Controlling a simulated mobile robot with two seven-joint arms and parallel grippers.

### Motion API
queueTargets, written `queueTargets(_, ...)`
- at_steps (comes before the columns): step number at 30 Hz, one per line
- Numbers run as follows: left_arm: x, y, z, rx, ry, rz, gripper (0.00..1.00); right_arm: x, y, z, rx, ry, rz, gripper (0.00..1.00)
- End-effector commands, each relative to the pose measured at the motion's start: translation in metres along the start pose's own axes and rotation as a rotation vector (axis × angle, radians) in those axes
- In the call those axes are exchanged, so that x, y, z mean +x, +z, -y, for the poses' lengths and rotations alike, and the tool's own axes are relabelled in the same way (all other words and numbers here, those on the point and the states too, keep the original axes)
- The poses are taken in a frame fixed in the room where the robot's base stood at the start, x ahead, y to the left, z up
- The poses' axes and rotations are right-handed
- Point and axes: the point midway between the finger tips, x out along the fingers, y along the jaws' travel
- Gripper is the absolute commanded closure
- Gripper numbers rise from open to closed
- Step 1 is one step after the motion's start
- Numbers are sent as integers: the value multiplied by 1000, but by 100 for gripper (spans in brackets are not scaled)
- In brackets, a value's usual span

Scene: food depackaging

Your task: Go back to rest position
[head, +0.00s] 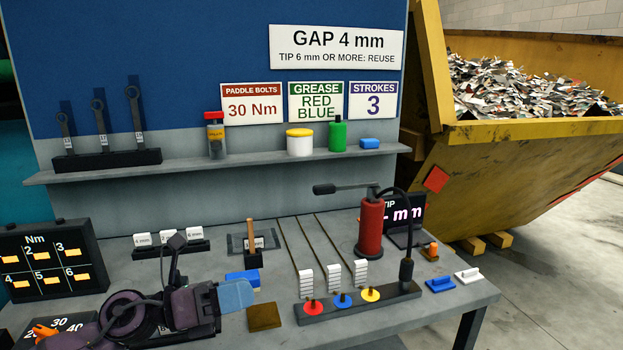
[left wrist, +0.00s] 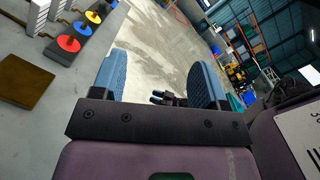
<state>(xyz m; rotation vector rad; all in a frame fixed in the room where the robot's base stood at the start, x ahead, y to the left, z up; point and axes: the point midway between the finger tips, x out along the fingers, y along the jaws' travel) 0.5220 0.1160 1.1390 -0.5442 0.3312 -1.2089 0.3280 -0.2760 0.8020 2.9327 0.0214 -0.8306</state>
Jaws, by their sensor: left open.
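My left gripper (head: 236,294) hangs over the front left of the grey workbench, its blue fingers overlapping in the head view. In the left wrist view the two blue fingers (left wrist: 160,80) stand wide apart with nothing between them. The purple left arm comes in from the lower left and hides part of the bench front.
A grease station (head: 358,307) with red, blue and yellow caps stands to the right, before a red pump (head: 370,230). A torque board (head: 50,262) stands left. A yellow skip (head: 500,165) is beyond.

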Motion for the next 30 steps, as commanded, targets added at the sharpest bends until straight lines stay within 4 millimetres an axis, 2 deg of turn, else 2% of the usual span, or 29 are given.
queueTargets(4,-13,10,6,-237,-2,296,33,-2,5,0,1,1,10,60)
queueTargets(9,-43,17,-2,-522,34,621,33,-4,12,0,3,3,23,60)
queueTargets(13,-75,11,-16,-748,86,860,33,-4,12,0,3,3,25,60)
queueTargets(16,-102,-2,-29,-927,142,1037,33,-4,11,0,3,2,23,60)
queueTargets(20,-138,-32,-43,-1159,234,1256,33,-2,8,0,3,2,17,60)
queueTargets(23,-164,-64,-51,-1338,320,1417,33,-1,5,0,2,1,10,60)
queueTargets(26,-188,-101,-53,-1516,420,1567,33,0,1,0,2,0,2,60)
queueTargets(30,-216,-159,-44,-1760,584,1758,33,1,-2,1,1,0,-4,60)
